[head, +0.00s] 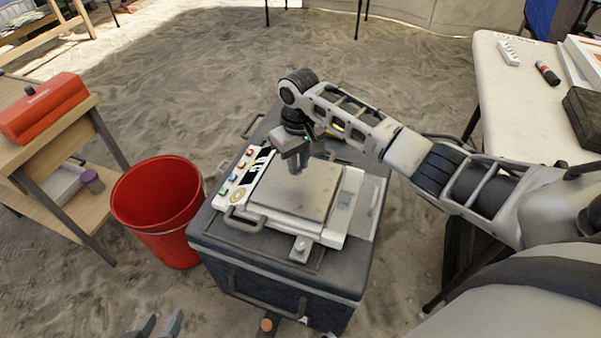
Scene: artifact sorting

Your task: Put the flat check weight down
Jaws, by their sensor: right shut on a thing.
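My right gripper (297,163) is shut and points down over the metal pan (312,187) of the white scale. It is shut on the flat check weight, which is small and mostly hidden between the fingers. I cannot tell whether the weight touches the pan. The scale (334,234) stands on a dark grey case (275,269) and has a panel with coloured buttons and a dark display on its left. My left gripper (162,325) shows only its fingertips at the bottom edge; they are apart, with nothing seen between them.
A small grey block (300,249) sits by the scale's front edge. A red bucket (167,233) stands on the sand left of the case. A wooden table (40,151) with a red toolbox (42,108) is at left. A pale table (524,92) with a dark case (585,116) is at right.

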